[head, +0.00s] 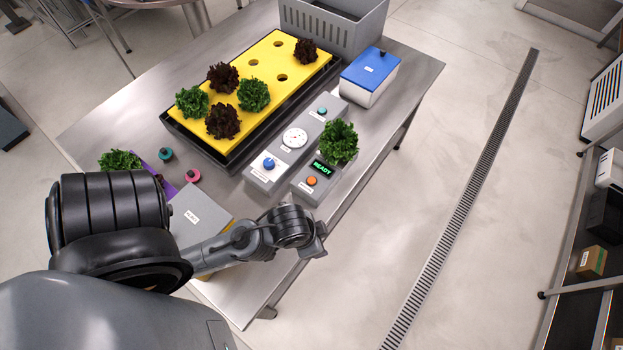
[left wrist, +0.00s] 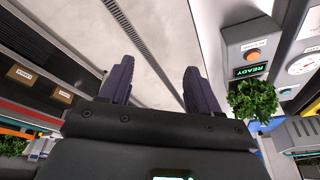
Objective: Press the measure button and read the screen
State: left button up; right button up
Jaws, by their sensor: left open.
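The small grey measuring box (head: 304,192) stands near the table's front right edge. Its orange button (head: 311,181) sits below a dark screen (head: 322,168) that reads READY in green. A green lettuce (head: 339,142) sits at its far end. In the left wrist view the button (left wrist: 252,54), the screen (left wrist: 251,71) and the lettuce (left wrist: 253,100) show at the right. My left gripper (head: 318,240) is near the table's right edge, apart from the box. In the left wrist view its two fingers (left wrist: 157,68) are spread and empty. My right gripper is not seen.
A grey console (head: 270,181) with a blue knob and a white dial stands beside the box. Behind it is a yellow holed tray (head: 262,88) with several lettuces. A blue-lidded box (head: 370,70) and a grey crate (head: 334,28) stand farther back. The floor right of the table is clear.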

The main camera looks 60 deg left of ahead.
pick_arm(q)
jog(key=shift+d, duration=0.2)
grip_shut()
jog(key=shift+a, duration=0.1)
dwell(1.0)
